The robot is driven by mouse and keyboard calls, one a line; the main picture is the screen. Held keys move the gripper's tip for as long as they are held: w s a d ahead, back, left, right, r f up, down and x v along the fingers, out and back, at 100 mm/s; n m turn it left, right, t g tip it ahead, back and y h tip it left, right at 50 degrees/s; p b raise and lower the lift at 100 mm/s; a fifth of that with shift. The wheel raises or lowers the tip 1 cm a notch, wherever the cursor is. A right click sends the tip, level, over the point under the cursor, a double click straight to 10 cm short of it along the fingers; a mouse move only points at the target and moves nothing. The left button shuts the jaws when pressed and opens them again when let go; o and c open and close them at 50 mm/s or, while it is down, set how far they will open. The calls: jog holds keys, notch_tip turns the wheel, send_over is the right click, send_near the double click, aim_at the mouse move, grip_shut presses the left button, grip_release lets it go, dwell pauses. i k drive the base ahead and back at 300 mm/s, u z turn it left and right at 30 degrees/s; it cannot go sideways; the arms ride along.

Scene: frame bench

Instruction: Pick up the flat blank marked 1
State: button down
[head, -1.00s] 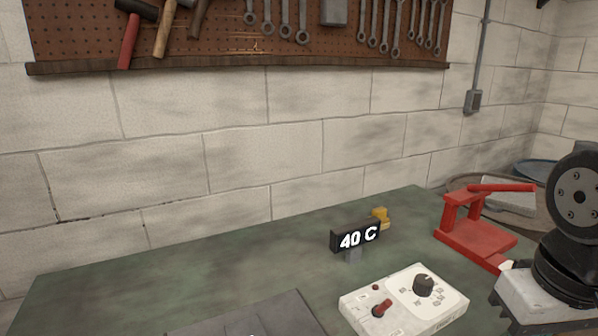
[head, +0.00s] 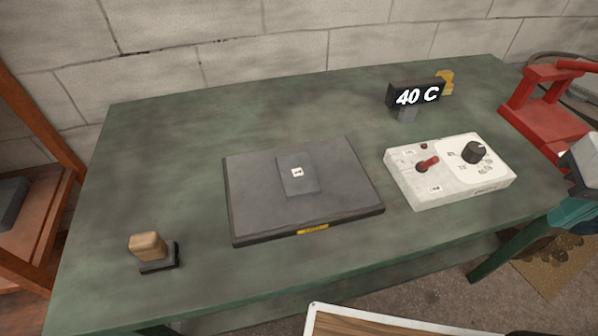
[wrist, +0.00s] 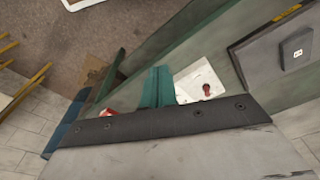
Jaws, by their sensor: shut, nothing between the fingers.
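The flat blank marked 1 (head: 310,180) is a thin dark grey block with a white label. It lies on a larger dark grey plate (head: 255,205), near the plate's middle, in the head view. The blank also shows at the upper right of the wrist view (wrist: 292,42). My gripper (wrist: 157,72) has teal fingers and is shut with nothing between them. In the head view my gripper (head: 572,213) is partly seen at the right edge, well to the right of the blank and apart from it.
A white control box (head: 440,193) with a knob and red switch stands right of the plate. Behind it is a "40 C" display (head: 403,88). A red press (head: 545,120) stands farther right. A wooden-handled stamp (head: 148,246) is at front left. The bench (head: 180,135) is clear behind the plate.

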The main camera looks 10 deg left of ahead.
aim_at(300, 181)
jog(key=z, duration=0.05)
jog(key=k, duration=0.5)
jog(key=u, duration=0.45)
jog(key=i, duration=0.35)
jog(key=u, duration=0.5)
